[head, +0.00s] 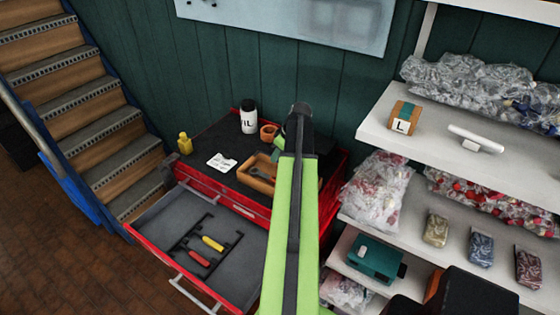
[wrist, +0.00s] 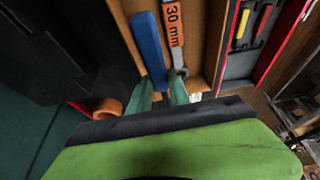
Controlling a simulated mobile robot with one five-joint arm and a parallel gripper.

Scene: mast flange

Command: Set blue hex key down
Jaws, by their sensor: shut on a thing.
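In the wrist view the blue hex key (wrist: 149,42) is a flat blue bar reaching up the picture from between my fingertips. My gripper (wrist: 161,88) is shut on its near end. The key is over the wooden tray (wrist: 124,9), beside a grey spanner with an orange "30 mm" label (wrist: 173,22). I cannot tell whether the key touches the tray floor. In the head view the tray (head: 247,184) stands on the dark top of the red tool cabinet. My green arm hides the tray's right part, and the key cannot be made out there.
On the cabinet top (head: 205,142) are a dark bottle with a white label (head: 249,116), a yellow bottle (head: 185,143), a terracotta pot (head: 268,132) and a paper (head: 222,162). The drawer (head: 170,222) is open below, holding red and yellow tools. Shelves (head: 440,150) stand right.

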